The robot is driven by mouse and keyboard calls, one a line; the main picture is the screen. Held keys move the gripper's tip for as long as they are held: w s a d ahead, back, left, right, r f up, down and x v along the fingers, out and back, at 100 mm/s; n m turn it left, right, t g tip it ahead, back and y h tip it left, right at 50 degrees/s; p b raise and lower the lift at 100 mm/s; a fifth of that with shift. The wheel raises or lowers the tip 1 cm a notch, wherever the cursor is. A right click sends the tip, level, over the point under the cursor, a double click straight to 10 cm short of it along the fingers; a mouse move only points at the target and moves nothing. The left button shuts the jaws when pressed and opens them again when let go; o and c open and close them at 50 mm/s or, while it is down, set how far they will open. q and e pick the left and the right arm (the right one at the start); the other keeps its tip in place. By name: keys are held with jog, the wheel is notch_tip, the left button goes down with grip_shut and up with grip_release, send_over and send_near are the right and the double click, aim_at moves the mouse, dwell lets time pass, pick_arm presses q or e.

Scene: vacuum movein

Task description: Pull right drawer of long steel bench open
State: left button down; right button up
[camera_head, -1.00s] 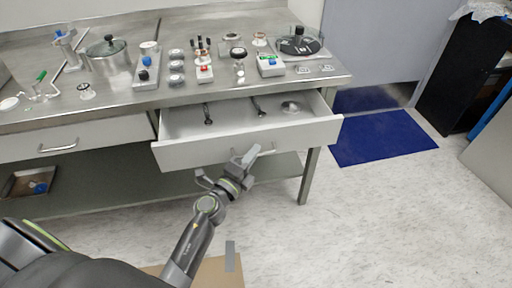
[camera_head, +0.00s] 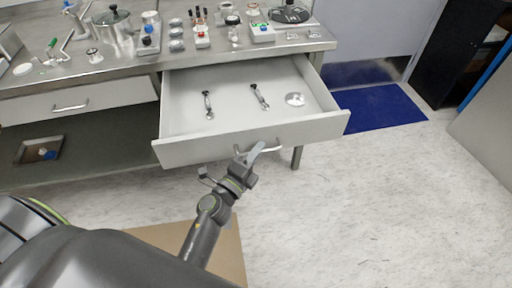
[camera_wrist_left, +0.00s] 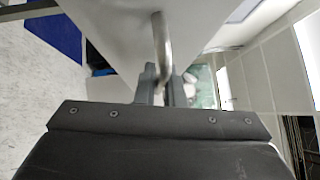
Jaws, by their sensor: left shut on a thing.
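The right drawer (camera_head: 205,148) of the long steel bench (camera_head: 150,62) stands far out in the head view. Its inside shows two dark-headed metal tools and a round pale disc. My left gripper (camera_head: 247,158) is at the drawer front, shut on the drawer's bar handle (camera_head: 272,153). In the left wrist view the curved metal handle (camera_wrist_left: 161,45) runs down between the fingers (camera_wrist_left: 160,92). The fingers hide part of the handle. My right gripper is in neither view.
The closed left drawer (camera_head: 75,102) is beside the open one. Pots, switch boxes and small parts stand on the bench top. A tray (camera_head: 38,150) lies on the lower shelf. A blue mat (camera_head: 380,108) and clear floor lie to the right.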

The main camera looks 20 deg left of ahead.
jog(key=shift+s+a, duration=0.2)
pick_arm(q)
jog(key=c, duration=1.5)
grip_release()
jog(key=shift+c, duration=0.2)
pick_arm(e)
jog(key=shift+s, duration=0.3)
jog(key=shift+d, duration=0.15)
